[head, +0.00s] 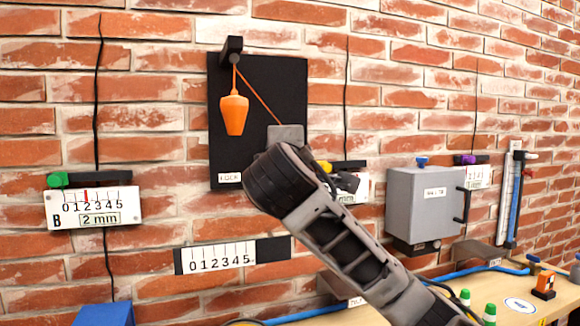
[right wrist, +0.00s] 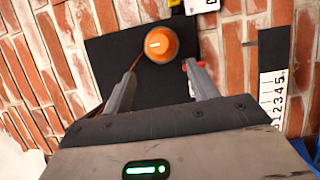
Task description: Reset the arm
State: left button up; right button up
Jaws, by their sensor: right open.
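My right arm comes in from the lower right of the head view and ends in front of the black board on the brick wall. In the right wrist view my right gripper (right wrist: 159,70) is open, its two grey fingers apart. An orange plumb-shaped weight (head: 235,113) hangs from a black bracket (head: 231,48) at the top of the board (head: 280,85). The weight also shows in the right wrist view (right wrist: 160,44), beyond the fingertips. An orange cord (head: 258,92) slants down from the bracket; its lower end is hidden behind my gripper. My left gripper is out of view.
A white scale plate marked B, 2 mm (head: 93,208) hangs at left. Another scale (head: 217,257) is below the board. A grey box (head: 424,203) with a black handle is right of my arm. A wooden bench (head: 480,287) with blue tubing and green-capped items runs along the bottom right.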

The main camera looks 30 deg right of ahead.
jog(key=shift+s+a, duration=0.25)
jog(key=shift+s, duration=0.1)
dwell(0.3)
jog(key=s+a+f+m+g+y, duration=0.1)
jog(key=s+a+f+g+y, duration=0.15)
jog(key=f, duration=0.85)
jog(key=s+a+f+g+y, duration=0.1)
jog(key=a+f+y, duration=0.2)
jog(key=f, duration=0.8)
jog(key=s+a+f+m+g+y, duration=0.1)
jog(key=s+a+f+y, duration=0.15)
jog(key=f, duration=0.85)
jog(key=s+a+f+m+g+y, duration=0.1)
jog(key=s+f+m+g, duration=0.25)
jog(key=s+f, duration=0.65)
jog(key=s+a+f+m+g+y, duration=0.1)
jog(key=s+f+m+g+y, duration=0.2)
jog(key=s+f, duration=0.7)
jog(key=w+a+f+t+y, duration=0.1)
jog(key=w+a+f+t, duration=0.3)
jog(key=a+t, duration=0.1)
jog(key=shift+a+f+t+y, duration=0.2)
jog(key=shift+a+t+y, duration=0.1)
jog(key=shift+t, duration=0.5)
jog(key=shift+w, duration=0.15)
